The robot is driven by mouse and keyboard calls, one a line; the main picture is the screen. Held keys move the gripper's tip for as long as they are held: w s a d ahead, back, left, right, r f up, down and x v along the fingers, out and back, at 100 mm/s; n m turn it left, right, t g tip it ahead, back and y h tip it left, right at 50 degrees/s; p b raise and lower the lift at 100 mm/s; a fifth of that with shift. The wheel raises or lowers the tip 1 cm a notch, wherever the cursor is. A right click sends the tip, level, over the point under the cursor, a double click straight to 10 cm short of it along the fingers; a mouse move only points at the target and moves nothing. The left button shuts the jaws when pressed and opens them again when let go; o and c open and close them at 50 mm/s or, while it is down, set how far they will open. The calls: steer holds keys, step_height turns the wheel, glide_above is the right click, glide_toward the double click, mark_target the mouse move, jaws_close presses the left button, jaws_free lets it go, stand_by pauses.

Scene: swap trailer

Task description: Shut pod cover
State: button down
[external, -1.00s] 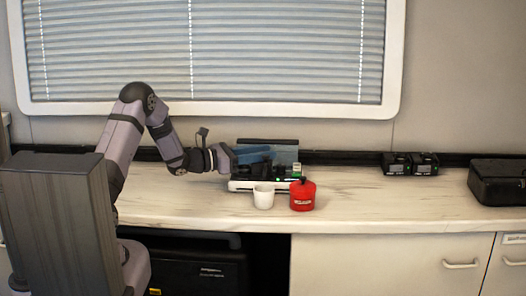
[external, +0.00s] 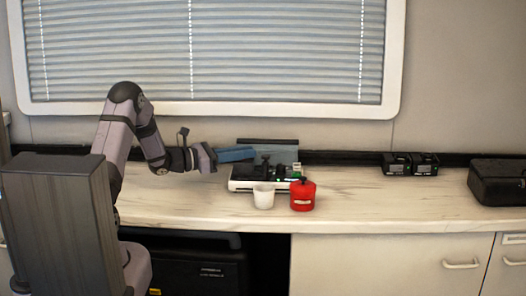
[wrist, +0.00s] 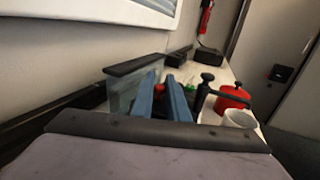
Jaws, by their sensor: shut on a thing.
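The pod (external: 240,184) is a low white case with dark parts inside, standing on the counter near the back wall. Its cover (external: 287,152) is a see-through panel with a dark top edge and stands raised at the back. The cover also shows in the wrist view (wrist: 122,92), left of the fingers. My gripper (external: 252,153) has long blue fingers at the pod's left, above its base and in front of the cover. In the wrist view, a small red thing (wrist: 158,87) shows between the fingers, partly hidden; I cannot tell what it is.
A white cup (external: 264,198) and a red canister (external: 302,197) stand close in front of the pod. A black handle (wrist: 206,90) rises right of the fingers. Black devices (external: 410,164) and a dark case (external: 497,181) are farther right. The counter between is clear.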

steer(key=shift+a, duration=0.15)
steer(key=c, duration=1.8)
jaws_free()
steer(key=shift+o, duration=0.2)
steer(key=v, duration=0.7)
steer(key=shift+a, duration=0.2)
